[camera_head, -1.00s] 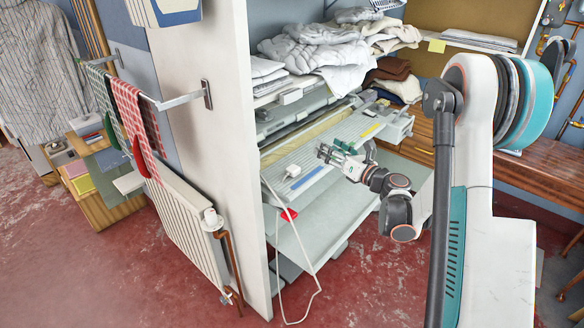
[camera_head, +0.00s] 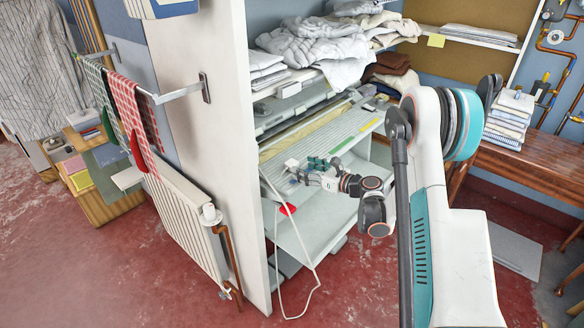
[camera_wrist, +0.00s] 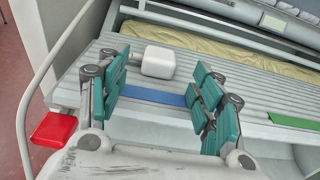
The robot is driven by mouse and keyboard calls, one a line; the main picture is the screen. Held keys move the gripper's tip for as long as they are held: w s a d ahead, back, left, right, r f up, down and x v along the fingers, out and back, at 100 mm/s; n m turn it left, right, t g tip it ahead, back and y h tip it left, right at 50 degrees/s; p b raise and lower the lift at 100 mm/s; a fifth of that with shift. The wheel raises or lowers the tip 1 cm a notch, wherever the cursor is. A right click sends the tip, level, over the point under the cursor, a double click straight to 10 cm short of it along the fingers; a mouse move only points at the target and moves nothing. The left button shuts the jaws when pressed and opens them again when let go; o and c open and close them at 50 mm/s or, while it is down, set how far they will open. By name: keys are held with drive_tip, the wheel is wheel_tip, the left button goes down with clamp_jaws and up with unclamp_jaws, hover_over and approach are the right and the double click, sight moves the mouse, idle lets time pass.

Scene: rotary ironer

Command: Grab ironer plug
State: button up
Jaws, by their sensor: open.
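The white plug (camera_head: 291,164), a small rounded block, lies on the ribbed pale shelf of the ironer (camera_head: 333,142). In the wrist view the plug (camera_wrist: 158,61) is just beyond my fingertips, roughly midway between them and slightly left. My gripper (camera_head: 309,170) reaches in from the right over the shelf, just right of the plug. In the wrist view my gripper (camera_wrist: 163,82) has its teal-padded fingers wide apart with nothing between them. A white cord (camera_head: 309,262) hangs from the shelf's left end to the floor; its join to the plug is not clear.
A red block (camera_wrist: 53,127) sticks out at the shelf's front left edge. Blue (camera_wrist: 157,97) and green (camera_wrist: 294,121) strips lie on the shelf. A white side panel (camera_head: 205,120) stands close on the left.

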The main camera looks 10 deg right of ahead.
sight(296, 164)
drive_tip(key=shift+b+x, duration=0.9)
drive_tip(key=shift+x, duration=1.75)
drive_tip(key=shift+r, duration=0.25)
drive_tip(key=c, duration=1.2)
